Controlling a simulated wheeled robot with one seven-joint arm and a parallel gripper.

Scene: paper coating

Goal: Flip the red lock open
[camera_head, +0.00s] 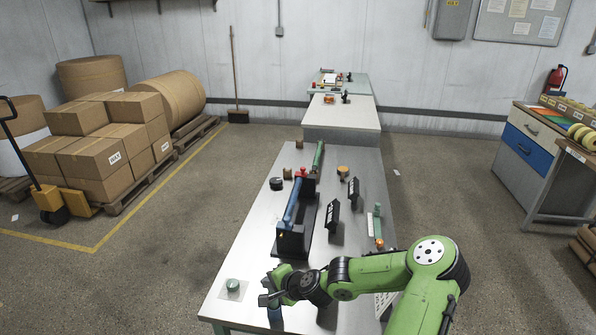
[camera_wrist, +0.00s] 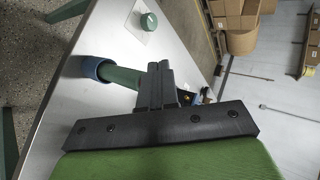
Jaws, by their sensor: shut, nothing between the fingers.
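A small red part (camera_head: 303,173), probably the red lock, sits at the far end of the black stand (camera_head: 293,240) on the metal table. A blue roller (camera_head: 294,202) lies along the stand's top. From here I cannot tell whether the lock is open. My gripper (camera_head: 266,290) is at the table's near end, in front of the stand and well apart from the red part. In the wrist view its fingers (camera_wrist: 160,76) are shut and empty. A green cylinder with a blue end (camera_wrist: 118,75) shows beside and partly behind them. The red part is not visible in the wrist view.
A green round knob on a pale plate (camera_head: 233,287) lies at the table's near left. Two black holders (camera_head: 332,217) stand right of the stand. A green roller (camera_head: 318,158) lies beyond it.

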